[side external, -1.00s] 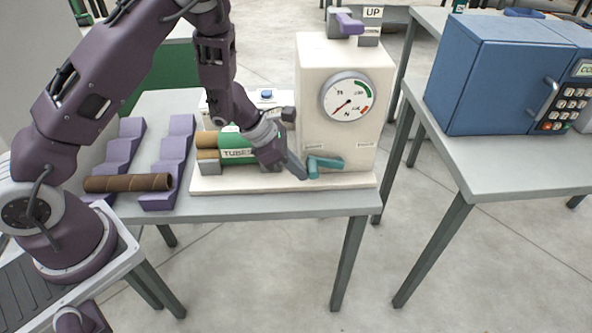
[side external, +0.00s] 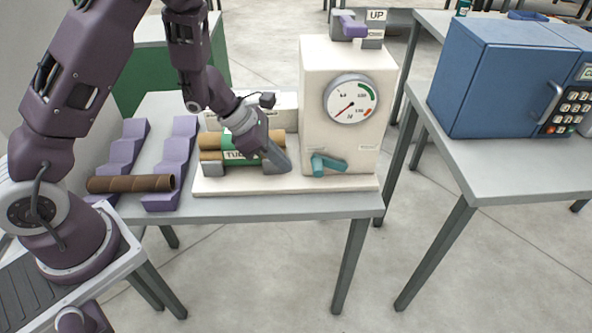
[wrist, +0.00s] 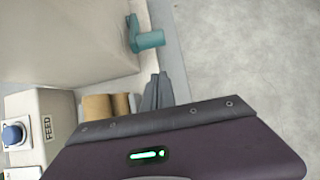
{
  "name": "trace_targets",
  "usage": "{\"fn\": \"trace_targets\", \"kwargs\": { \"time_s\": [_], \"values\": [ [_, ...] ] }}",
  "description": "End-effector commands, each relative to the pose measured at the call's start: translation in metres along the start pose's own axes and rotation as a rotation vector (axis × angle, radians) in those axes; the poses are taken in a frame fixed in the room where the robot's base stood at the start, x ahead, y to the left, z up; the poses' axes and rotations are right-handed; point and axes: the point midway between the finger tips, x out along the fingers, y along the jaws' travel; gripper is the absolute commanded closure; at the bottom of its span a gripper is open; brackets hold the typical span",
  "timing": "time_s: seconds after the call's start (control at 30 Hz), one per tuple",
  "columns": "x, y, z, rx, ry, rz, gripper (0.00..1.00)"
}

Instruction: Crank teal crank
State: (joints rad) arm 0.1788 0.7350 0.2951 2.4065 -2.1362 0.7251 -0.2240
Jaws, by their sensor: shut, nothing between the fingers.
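The teal crank (side external: 328,164) sits low on the front of the cream winder housing (side external: 343,110), with its handle pointing right. It also shows in the wrist view (wrist: 146,38), up and left of my fingertips. My gripper (side external: 284,163) is shut and empty, to the left of the crank and apart from it, in front of the tubes. In the wrist view the closed fingers (wrist: 158,92) point toward the crank's side with a gap between. A round dial gauge (side external: 351,100) is above the crank, its needle pointing lower left.
Brown tubes (side external: 211,142) lie left of the housing, partly hidden by my gripper. A brown tube (side external: 130,184) rests on purple stepped racks. A purple switch (side external: 353,27) stands on top near an UP label. A blue feed button (wrist: 13,134) shows. Bare floor lies in front.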

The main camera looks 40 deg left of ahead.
Motion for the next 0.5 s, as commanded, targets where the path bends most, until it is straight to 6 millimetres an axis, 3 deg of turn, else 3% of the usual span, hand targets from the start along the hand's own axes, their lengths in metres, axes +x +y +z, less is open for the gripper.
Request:
{"fn": "trace_targets", "kwargs": {
  "time_s": [0.1, 0.3, 0.5],
  "values": [
    [-0.027, 0.001, 0.005, -0.001, -0.002, 0.003, 1.0],
    [-0.05, 0.001, 0.012, -0.001, -0.002, 0.001, 1.0],
    [-0.116, 0.004, 0.056, 0.007, -0.01, 0.012, 1.0]
  ]
}}
